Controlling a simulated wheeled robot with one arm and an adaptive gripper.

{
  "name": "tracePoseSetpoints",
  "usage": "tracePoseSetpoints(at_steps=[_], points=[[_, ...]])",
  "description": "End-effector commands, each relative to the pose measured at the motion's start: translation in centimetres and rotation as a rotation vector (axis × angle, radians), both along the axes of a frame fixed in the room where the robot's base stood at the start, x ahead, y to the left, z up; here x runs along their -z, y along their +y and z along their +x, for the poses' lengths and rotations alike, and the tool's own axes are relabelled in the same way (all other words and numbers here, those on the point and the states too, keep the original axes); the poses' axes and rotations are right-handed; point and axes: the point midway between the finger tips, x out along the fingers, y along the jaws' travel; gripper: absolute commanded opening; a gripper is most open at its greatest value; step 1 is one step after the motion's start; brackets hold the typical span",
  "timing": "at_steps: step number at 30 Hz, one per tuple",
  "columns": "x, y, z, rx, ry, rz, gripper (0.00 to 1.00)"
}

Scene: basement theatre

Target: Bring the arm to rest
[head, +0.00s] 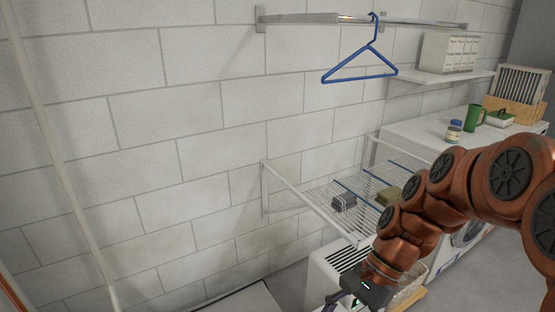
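My orange arm (438,192) reaches in from the right edge and bends down toward the bottom of the head view. My gripper (345,302) is at the bottom edge, pointing down and left, and is partly cut off by the frame. Its fingers do not show clearly enough to tell whether they are open or shut. It is below and in front of the wire drying rack.
A wall-mounted drying rack (313,202) holds folded grey cloth (344,201). A white slatted unit (322,272) stands below it. A blue hanger (360,75) hangs from a rail (330,19). A jar (454,131) and green mug (475,116) stand on a white top at right.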

Motion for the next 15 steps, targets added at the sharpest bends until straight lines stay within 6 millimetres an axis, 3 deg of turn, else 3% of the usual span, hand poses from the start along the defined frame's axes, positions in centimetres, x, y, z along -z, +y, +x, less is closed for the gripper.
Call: tracePoseSetpoints(at_steps=[1, 15], points=[[-1.3, -0.1, -1.1, -0.065, -0.04, -0.022, 0.67], [-5.9, -4.2, -9.2, -0.677, -0.327, -0.195, 0.67]])
